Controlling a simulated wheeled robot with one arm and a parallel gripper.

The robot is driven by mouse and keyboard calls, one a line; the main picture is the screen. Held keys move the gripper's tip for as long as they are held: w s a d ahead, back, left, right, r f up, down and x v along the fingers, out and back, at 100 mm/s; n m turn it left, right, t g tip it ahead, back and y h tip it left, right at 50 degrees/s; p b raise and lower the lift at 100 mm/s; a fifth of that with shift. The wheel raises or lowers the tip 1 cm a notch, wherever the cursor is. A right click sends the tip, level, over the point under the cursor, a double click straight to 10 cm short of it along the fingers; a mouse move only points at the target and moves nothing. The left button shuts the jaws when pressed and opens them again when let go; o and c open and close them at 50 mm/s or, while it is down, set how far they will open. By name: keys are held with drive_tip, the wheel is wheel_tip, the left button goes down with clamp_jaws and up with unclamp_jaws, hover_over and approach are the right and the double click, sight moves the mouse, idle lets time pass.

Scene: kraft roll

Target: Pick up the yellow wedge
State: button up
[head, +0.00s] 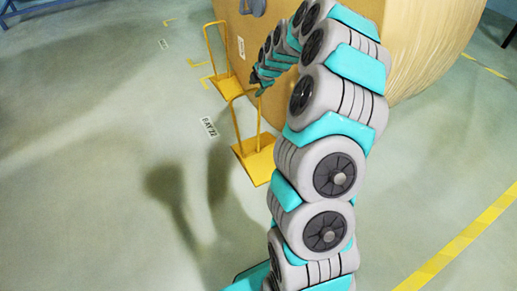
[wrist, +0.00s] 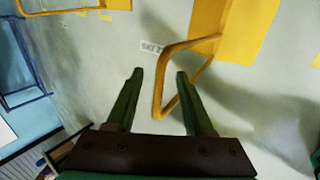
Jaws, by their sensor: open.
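The nearer yellow wedge (head: 256,160) rests on the floor, its thin hoop handle standing up from the plate. A second yellow wedge (head: 228,87) with a similar hoop stands farther back, by the roll. My gripper (head: 262,84) is at the top of the nearer wedge's handle, small and partly lost against my arm in the head view. In the wrist view my gripper (wrist: 160,74) is open, and the wedge's handle (wrist: 165,75) shows between its two green fingers. The bar runs close to the right finger; I cannot tell if they touch. The yellow plate (wrist: 235,30) lies beyond.
A large brown kraft roll (head: 415,50) stands behind my arm. A floor label (head: 209,127) lies left of the nearer wedge. A yellow floor line (head: 460,243) runs at the lower right. Blue framework (head: 35,7) is at the far left. The floor on the left is clear.

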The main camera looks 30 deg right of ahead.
sight(255, 89)
drive_tip(key=shift+x, duration=1.75)
drive_tip(key=shift+d, duration=0.15)
clamp_jaws()
